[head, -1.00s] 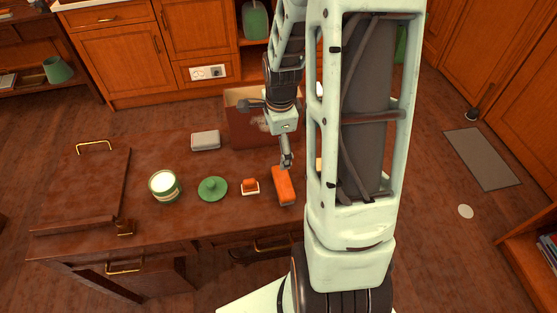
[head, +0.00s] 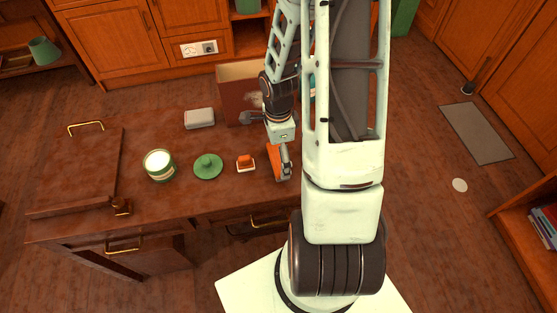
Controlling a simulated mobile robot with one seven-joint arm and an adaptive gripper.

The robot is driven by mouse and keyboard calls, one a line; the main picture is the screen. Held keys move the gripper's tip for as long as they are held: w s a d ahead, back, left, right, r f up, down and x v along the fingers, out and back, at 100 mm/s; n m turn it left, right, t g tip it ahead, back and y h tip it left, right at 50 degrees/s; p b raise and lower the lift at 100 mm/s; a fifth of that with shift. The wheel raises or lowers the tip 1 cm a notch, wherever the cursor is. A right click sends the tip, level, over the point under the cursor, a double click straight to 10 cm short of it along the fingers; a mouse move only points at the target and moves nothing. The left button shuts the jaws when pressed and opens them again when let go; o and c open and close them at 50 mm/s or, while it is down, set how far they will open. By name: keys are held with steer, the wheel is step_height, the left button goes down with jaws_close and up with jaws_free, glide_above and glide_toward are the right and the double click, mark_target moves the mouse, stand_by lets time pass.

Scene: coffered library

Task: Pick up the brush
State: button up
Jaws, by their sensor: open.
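A long orange block (head: 273,156) lies on the brown desk (head: 150,215). It may be the brush, but its bristles cannot be made out. A smaller orange piece with a white base (head: 245,163) sits just to its left, and I cannot tell whether that is the brush instead. My gripper (head: 285,172) is open and points down over the long orange block. It covers the block's right side and near end. I cannot tell whether it touches the block.
A green can (head: 159,165), a green knobbed lid (head: 208,166) and a grey box (head: 199,119) stand left of my gripper. An open brown box (head: 238,95) stands behind. A raised wooden panel (head: 80,170) fills the desk's left end. The front middle is clear.

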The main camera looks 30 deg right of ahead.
steer(key=shift+f, duration=1.35)
steer(key=c, duration=0.9)
steer(key=shift+r, duration=0.1)
